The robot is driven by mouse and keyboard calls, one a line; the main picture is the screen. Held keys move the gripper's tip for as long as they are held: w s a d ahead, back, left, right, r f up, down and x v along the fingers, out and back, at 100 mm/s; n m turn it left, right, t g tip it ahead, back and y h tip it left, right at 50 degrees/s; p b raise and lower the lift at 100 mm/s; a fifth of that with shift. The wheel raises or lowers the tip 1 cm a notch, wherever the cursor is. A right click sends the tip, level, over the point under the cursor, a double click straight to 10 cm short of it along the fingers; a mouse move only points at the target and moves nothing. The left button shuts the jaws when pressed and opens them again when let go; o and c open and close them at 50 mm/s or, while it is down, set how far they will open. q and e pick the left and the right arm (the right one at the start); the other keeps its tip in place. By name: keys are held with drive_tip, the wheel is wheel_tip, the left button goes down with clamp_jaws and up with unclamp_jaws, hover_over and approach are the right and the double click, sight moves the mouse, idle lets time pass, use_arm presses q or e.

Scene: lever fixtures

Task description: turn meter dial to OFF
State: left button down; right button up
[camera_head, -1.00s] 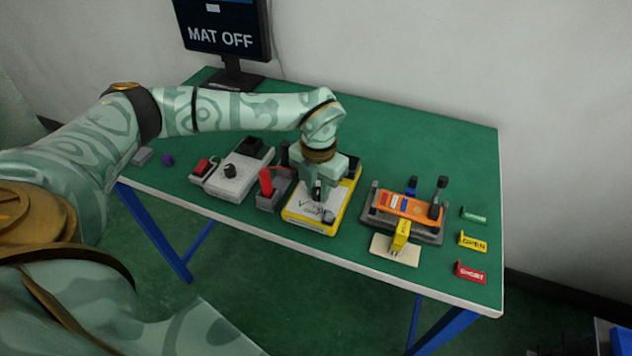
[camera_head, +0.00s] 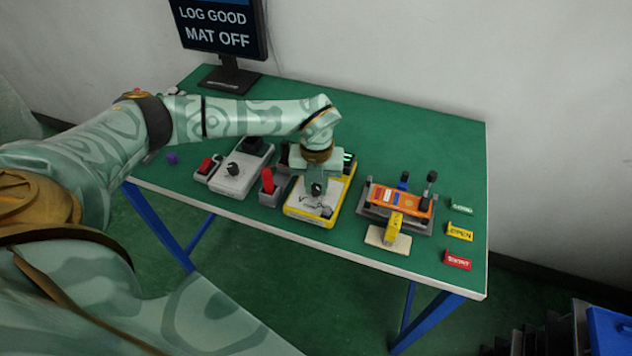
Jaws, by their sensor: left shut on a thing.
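The yellow-edged meter (camera_head: 307,212) lies on the green table, with a white face and a bit of lit green display at its far right corner. Its dark dial (camera_head: 317,188) shows between the fingers of my left gripper (camera_head: 317,190). The gripper points down over the meter and is shut on the dial. The fingers and hand hide much of the meter's face, so the dial's exact setting cannot be read. My right gripper is not in view.
Left of the meter stand a red lever in a grey holder (camera_head: 270,198) and a grey box with a black knob (camera_head: 240,172). Right of it are an orange board in a lever fixture (camera_head: 398,199) and green, yellow and red tags (camera_head: 458,260). A monitor (camera_head: 218,25) reads "LOG GOOD, MAT OFF".

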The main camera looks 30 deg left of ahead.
sight(316, 186)
use_arm(q)
drive_tip(key=c, duration=1.2)
unclamp_jaws()
drive_tip(key=shift+c, duration=0.2)
wheel_tip(316, 186, up, 16)
drive_tip(key=p, duration=0.3)
drive_tip(key=shift+r, duration=0.15)
